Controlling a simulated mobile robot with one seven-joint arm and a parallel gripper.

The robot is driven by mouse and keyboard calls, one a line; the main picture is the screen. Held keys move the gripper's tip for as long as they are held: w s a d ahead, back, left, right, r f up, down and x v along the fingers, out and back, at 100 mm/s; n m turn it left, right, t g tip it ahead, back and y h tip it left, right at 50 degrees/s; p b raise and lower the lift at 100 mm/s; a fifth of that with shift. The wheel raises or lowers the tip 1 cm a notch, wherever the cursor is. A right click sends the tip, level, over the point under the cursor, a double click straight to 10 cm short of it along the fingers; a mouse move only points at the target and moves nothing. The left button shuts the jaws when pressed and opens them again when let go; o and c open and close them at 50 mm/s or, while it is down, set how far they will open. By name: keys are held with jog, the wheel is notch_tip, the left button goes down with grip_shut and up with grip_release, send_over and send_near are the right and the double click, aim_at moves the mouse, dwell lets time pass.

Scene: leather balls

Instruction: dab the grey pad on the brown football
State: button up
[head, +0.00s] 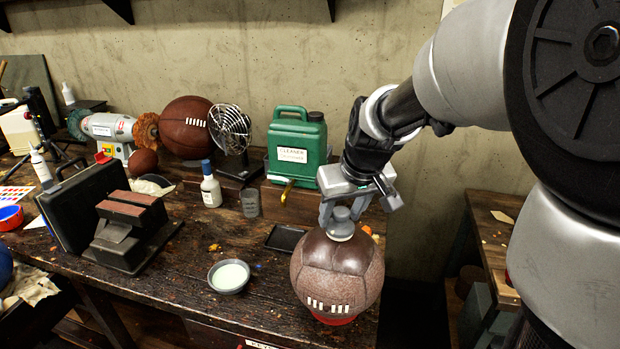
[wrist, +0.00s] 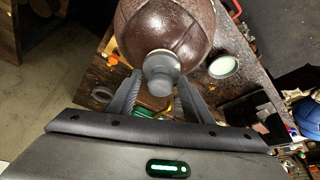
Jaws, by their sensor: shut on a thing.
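The brown football (head: 337,278) with white lacing rests on a red ring at the front right of the bench. It also fills the top middle of the wrist view (wrist: 165,25). My gripper (head: 343,212) is just above the football, pointing down. It is shut on the grey pad (head: 341,226), by its knob. The pad is at the top of the football and appears to touch it. In the wrist view the grey pad (wrist: 161,72) lies between the two fingers, in front of the football. Its underside is hidden.
A bowl of pale liquid (head: 229,276) and a black tray (head: 285,239) are left of the football. A green cleaner jug (head: 296,150) stands behind. The bench's right edge is close to the football.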

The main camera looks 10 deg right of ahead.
jog(key=shift+r, duration=0.15)
jog(key=shift+r+p, duration=2.5)
jog(key=shift+r, duration=0.9)
jog(key=shift+s, duration=0.1)
